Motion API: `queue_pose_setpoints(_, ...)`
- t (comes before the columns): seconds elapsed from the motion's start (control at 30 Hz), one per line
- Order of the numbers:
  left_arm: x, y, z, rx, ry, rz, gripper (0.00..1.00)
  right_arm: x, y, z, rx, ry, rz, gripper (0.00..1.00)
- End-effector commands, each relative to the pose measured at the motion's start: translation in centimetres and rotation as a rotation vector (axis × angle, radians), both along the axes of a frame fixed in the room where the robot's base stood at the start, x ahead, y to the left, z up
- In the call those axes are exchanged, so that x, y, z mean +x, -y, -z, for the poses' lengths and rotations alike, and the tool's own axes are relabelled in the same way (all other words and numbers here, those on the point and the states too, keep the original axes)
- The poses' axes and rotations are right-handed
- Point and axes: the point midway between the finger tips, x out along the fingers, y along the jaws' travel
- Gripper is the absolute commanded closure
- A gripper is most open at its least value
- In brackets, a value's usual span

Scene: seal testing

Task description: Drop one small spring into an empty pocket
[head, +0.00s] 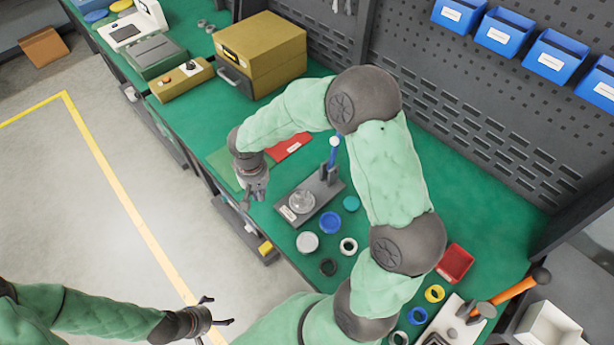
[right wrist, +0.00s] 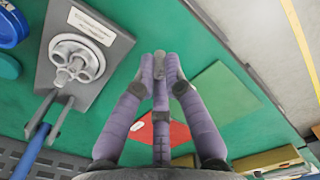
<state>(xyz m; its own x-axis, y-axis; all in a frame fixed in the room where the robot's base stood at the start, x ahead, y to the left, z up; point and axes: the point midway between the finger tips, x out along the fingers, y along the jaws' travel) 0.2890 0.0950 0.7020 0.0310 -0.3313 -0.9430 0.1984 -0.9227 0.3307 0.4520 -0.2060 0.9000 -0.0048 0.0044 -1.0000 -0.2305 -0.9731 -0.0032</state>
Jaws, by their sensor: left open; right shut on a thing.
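My right gripper (head: 257,188) reaches over the green bench near its front edge, left of the grey test fixture (head: 329,188). In the right wrist view its fingers (right wrist: 161,66) are drawn together on a small thing, mostly hidden and too small to identify as a spring. My left gripper (head: 214,313) is open and empty over the floor.
A blue-handled lever (head: 333,152) stands on the fixture. A red labelled piece (head: 290,146) and a green mat (head: 222,165) lie near the right gripper. Several rings and caps, a red bin (head: 455,263) and a hammer (head: 510,297) lie to the right.

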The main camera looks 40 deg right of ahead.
Motion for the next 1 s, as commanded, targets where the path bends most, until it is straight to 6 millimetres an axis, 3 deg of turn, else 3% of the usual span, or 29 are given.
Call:
queue_pose_setpoints(0.3,-0.1,-0.1,1.3,0.0,-0.002,-0.002,0.12,-2.9,5.2,-1.4,-0.001,0.0,0.618,1.0)
queue_pose_setpoints(0.6,-0.1,-0.1,2.3,0.0,-0.002,-0.002,0.12,-6.2,9.0,-2.5,-0.005,-0.004,1.183,1.0)
queue_pose_setpoints(0.8,-0.1,-0.1,2.7,0.0,-0.002,-0.002,0.12,-7.7,10.3,-2.9,-0.005,-0.006,1.429,1.0)
queue_pose_setpoints(1.0,-0.1,-0.1,2.9,0.0,-0.002,-0.002,0.12,-8.2,10.8,-3.0,-0.006,-0.007,1.516,1.0)
